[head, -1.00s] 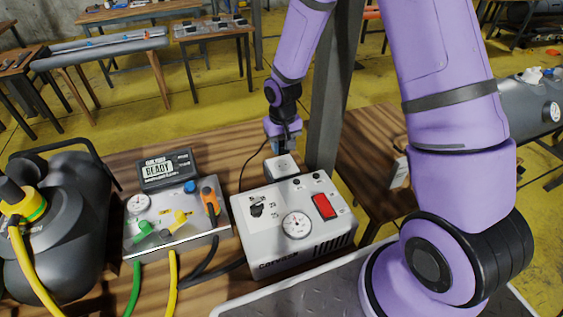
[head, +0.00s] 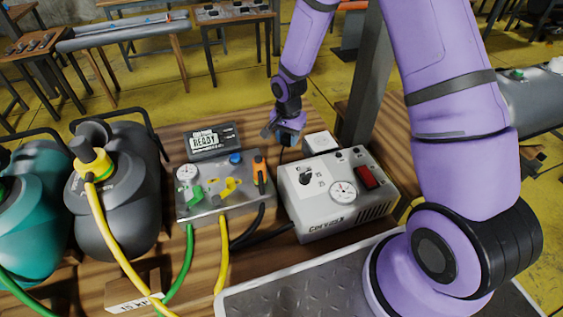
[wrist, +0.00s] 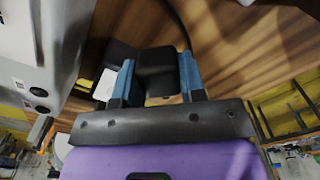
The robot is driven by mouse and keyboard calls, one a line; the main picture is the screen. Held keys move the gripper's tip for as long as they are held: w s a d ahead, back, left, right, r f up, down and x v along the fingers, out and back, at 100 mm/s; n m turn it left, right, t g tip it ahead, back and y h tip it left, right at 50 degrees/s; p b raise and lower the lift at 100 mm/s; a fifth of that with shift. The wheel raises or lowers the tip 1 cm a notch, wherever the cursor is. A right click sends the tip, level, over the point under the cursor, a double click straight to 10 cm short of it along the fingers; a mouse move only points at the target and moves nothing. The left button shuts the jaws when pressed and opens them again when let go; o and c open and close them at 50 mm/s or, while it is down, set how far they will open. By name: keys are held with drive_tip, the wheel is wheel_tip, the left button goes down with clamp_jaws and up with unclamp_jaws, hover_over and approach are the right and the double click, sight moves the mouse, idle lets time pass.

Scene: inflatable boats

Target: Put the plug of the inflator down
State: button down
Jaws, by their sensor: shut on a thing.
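The inflator (head: 322,218) is a pale grey box with a gauge, a knob and a dark red switch, on the wooden table. My gripper (head: 286,132) is behind it in the head view, above the table and left of a small white socket block (head: 320,144). In the wrist view my gripper (wrist: 157,82) has its blue fingers shut on the black plug (wrist: 156,68). A black cable (wrist: 179,22) runs near the plug over the wood. In the head view the plug is mostly hidden by the fingers.
A grey control panel (head: 205,206) with coloured valves and a READY display (head: 208,142) stands left of the inflator. Dark (head: 120,200) and teal (head: 25,225) canisters with hoses are further left. Bare wood (head: 262,125) lies around my gripper.

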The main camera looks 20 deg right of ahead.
sight(287, 159)
drive_tip(key=shift+f, duration=4.4)
drive_tip(key=shift+f, duration=0.6)
drive_tip(key=c, duration=0.7)
unclamp_jaws()
drive_tip(key=shift+r, duration=0.1)
